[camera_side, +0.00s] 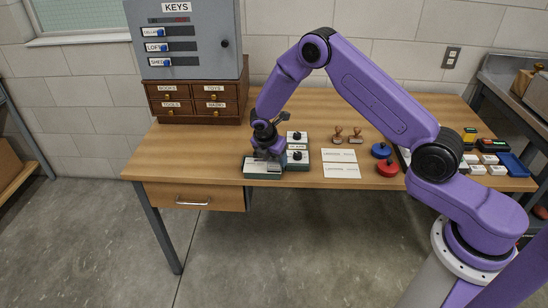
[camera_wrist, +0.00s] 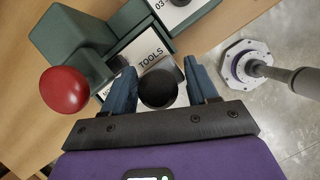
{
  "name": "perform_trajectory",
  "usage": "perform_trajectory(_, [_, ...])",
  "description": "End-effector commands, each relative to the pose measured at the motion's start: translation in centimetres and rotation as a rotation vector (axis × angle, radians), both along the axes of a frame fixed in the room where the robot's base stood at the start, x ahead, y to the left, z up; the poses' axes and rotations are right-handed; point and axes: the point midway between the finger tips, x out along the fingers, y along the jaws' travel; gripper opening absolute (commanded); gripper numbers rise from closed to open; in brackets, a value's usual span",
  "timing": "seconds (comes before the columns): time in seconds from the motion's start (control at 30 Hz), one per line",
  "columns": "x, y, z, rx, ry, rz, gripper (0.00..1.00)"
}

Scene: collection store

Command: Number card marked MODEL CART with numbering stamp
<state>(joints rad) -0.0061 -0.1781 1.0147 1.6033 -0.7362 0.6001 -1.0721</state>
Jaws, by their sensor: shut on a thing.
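My gripper (camera_side: 267,152) is at the front edge of the table, over the front left green-and-white unit (camera_side: 263,169). In the wrist view its two blue fingers (camera_wrist: 161,88) are on either side of a black round knob (camera_wrist: 158,88), shut on it. A white plate reading TOOLS (camera_wrist: 150,48) lies just beyond the knob. A green body with a red ball handle (camera_wrist: 64,90) is at the left. Two white cards (camera_side: 339,155) (camera_side: 342,171) lie flat right of the units; their print is too small to read. I cannot tell which unit is the numbering stamp.
More green-and-white units with black knobs (camera_side: 297,157) stand beside my gripper. Two wooden-handled stamps (camera_side: 338,134) (camera_side: 356,135), a blue round pad (camera_side: 381,150) and a red one (camera_side: 387,168) are to the right. A drawer cabinet (camera_side: 198,100) stands behind. The table's left part is clear.

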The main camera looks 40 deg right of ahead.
Motion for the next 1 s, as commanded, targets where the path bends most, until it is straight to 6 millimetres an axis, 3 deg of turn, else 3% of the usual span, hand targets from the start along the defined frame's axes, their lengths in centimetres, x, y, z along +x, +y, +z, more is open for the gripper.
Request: perform_trajectory(1.0, [0.0,0.0,6.7,-0.001,0.0,0.0,0.36])
